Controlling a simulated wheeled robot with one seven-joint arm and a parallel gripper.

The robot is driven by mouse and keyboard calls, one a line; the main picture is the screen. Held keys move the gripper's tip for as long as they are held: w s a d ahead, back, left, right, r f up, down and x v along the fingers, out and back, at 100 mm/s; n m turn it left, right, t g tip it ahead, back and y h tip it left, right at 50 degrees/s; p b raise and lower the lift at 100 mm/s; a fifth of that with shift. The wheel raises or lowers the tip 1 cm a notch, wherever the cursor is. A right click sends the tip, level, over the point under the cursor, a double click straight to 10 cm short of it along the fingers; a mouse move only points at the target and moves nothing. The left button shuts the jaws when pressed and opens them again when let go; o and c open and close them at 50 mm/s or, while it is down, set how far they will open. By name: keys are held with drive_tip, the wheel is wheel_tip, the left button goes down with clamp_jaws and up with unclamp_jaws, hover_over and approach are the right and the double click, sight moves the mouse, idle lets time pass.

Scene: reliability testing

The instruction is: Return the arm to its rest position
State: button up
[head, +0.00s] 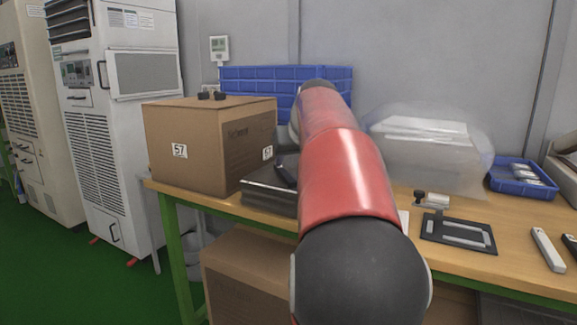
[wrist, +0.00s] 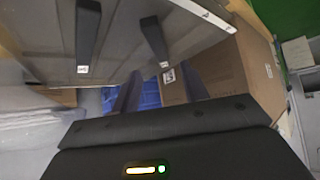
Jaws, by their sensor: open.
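My red and black arm (head: 345,175) reaches forward over the table in the head view, bent above its middle. It hides most of my gripper there. In the wrist view my gripper (wrist: 163,80) shows with two dark fingers spread apart. Nothing is between them. The wrist picture is roughly upside down, with the cardboard box on the right. A dark flat stack (head: 268,192) lies beside the box, close to the gripper end of the arm; the gap between them cannot be judged.
The cardboard box (head: 190,150) marked 57 stands left on the wooden table (head: 500,212). Blue crates (head: 250,80) stand behind. A plastic-covered object (head: 430,150), a blue tray (head: 522,178) and a black frame (head: 458,232) are on the right. Two tagged dark bars (wrist: 88,35) show in the wrist view.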

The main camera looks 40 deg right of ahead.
drive_tip(key=shift+s+a+r, duration=0.2)
drive_tip(key=shift+s+r, duration=0.25)
drive_tip(key=s+a+f+n+y, duration=0.1)
drive_tip(key=s+a+f, duration=0.3)
drive_tip(key=a, duration=0.4)
drive_tip(key=s+a+f+n+g, duration=0.1)
drive_tip(key=s+a+f, duration=0.3)
drive_tip(key=a, duration=0.5)
drive_tip(key=s+a+f+n+y, duration=0.1)
drive_tip(key=s+a+f, duration=0.3)
drive_tip(key=a, duration=0.5)
drive_tip(key=shift+a+f+g+y, duration=0.2)
drive_tip(key=shift+f+g+y, duration=0.1)
drive_tip(key=shift+f, duration=0.45)
drive_tip(key=shift+n+g+y, duration=0.5)
drive_tip(key=shift+n, duration=0.2)
drive_tip(key=s+a+f, duration=0.1)
drive_tip(key=s+f, duration=0.2)
drive_tip(key=s+a+f, duration=0.2)
drive_tip(key=s+f, duration=0.1)
drive_tip(key=s+a+f, duration=0.2)
drive_tip(key=s+f, duration=0.1)
drive_tip(key=f, duration=0.1)
drive_tip(key=shift+s, duration=0.25)
